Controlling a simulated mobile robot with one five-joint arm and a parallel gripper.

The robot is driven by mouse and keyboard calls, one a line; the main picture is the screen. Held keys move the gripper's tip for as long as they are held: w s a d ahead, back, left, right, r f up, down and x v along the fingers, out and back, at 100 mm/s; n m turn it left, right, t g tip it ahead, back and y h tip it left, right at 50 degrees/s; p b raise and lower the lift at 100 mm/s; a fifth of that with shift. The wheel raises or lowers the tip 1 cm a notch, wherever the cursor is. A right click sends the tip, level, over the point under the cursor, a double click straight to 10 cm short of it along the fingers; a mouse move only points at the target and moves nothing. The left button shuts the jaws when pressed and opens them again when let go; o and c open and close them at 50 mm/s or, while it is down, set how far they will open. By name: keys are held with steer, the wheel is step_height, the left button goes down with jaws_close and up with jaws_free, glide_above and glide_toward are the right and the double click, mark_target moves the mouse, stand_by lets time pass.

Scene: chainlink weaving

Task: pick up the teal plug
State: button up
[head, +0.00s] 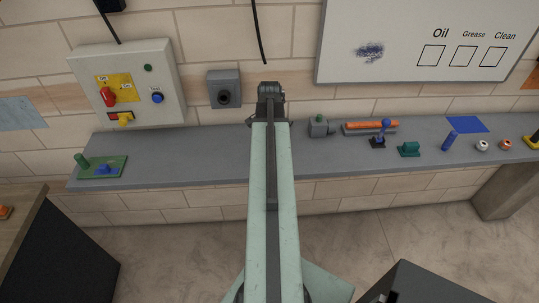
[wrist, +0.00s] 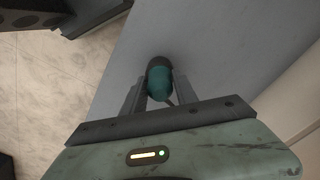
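The teal plug (wrist: 159,84) shows in the wrist view as a short rounded teal body with a dark end. It is between the two fingers of my gripper (wrist: 159,88), over the grey shelf. A finger stands on each side of it, with a narrow gap seeming to show on both sides, so the gripper looks open around it. A thin dark strand shows beside the plug's lower end. In the head view my arm hides the plug, and my gripper (head: 268,92) shows only from behind, over the shelf.
The grey shelf (head: 205,145) runs along the brick wall. A grey socket box (head: 224,89) and a control panel (head: 128,84) are on the wall at left. A green board (head: 101,167) lies at the shelf's left. A grey block (head: 319,127) and a teal block (head: 408,149) stand right of my arm.

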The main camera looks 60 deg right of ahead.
jaws_close()
step_height(320, 180, up, 10)
steer(key=p, duration=1)
steer(key=shift+r, duration=0.15)
